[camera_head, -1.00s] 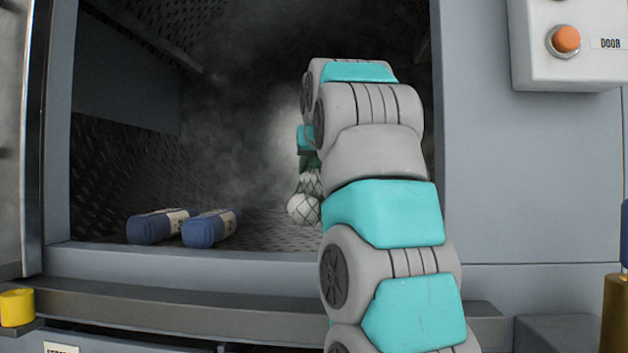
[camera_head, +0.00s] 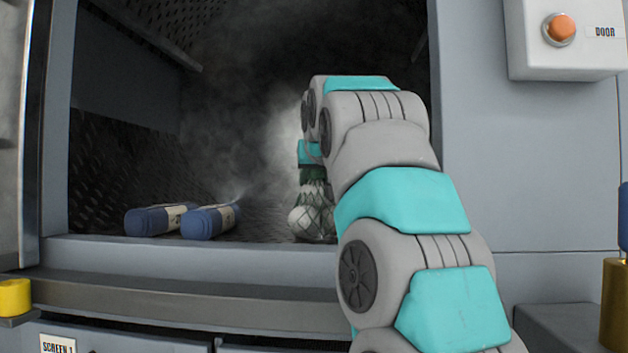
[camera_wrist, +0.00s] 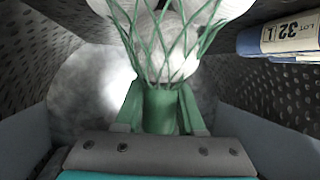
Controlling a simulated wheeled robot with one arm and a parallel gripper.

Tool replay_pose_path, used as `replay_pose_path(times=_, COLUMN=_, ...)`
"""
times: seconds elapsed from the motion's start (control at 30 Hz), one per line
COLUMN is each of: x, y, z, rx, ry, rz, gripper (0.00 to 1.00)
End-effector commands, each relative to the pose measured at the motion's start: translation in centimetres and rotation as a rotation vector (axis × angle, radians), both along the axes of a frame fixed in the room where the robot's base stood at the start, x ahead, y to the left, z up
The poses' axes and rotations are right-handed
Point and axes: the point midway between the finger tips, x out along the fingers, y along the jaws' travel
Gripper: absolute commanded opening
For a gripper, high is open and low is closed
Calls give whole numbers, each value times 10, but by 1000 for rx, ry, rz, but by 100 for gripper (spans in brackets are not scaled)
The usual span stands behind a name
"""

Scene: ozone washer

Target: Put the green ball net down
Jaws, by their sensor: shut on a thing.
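The green ball net (camera_head: 312,212) is a green mesh holding white balls. It hangs under my gripper (camera_head: 311,172) inside the washer chamber, low over the perforated floor. I cannot tell whether it touches the floor. In the wrist view the net (camera_wrist: 170,55) spreads out from its gathered green neck. My gripper (camera_wrist: 158,108) is shut on that neck. My arm hides the right part of the chamber in the head view.
Two blue rolls (camera_head: 155,220) (camera_head: 209,222) with pale labels lie on the chamber floor left of the net. A labelled blue roll (camera_wrist: 280,40) shows in the wrist view. The sill (camera_head: 190,252) runs along the front of the opening. Mist fills the back.

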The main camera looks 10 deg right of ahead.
Motion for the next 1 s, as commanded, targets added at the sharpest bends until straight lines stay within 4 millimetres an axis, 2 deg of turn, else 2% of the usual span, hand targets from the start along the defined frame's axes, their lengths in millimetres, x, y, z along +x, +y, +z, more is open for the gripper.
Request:
replay_pose_path(times=0.03, x=0, y=0, z=0, rx=0, ry=0, rz=0, gripper=39)
replay_pose_path(times=0.3, x=0, y=0, z=0, rx=0, ry=0, rz=0, gripper=68)
replay_pose_path(times=0.67, x=-4, y=0, z=2, rx=0, ry=0, rz=0, gripper=68)
replay_pose_path(times=0.87, x=-22, y=1, z=10, rx=1, ry=0, rz=0, gripper=68)
replay_pose_path(times=1.0, x=-45, y=2, z=20, rx=1, ry=-2, rz=0, gripper=68)
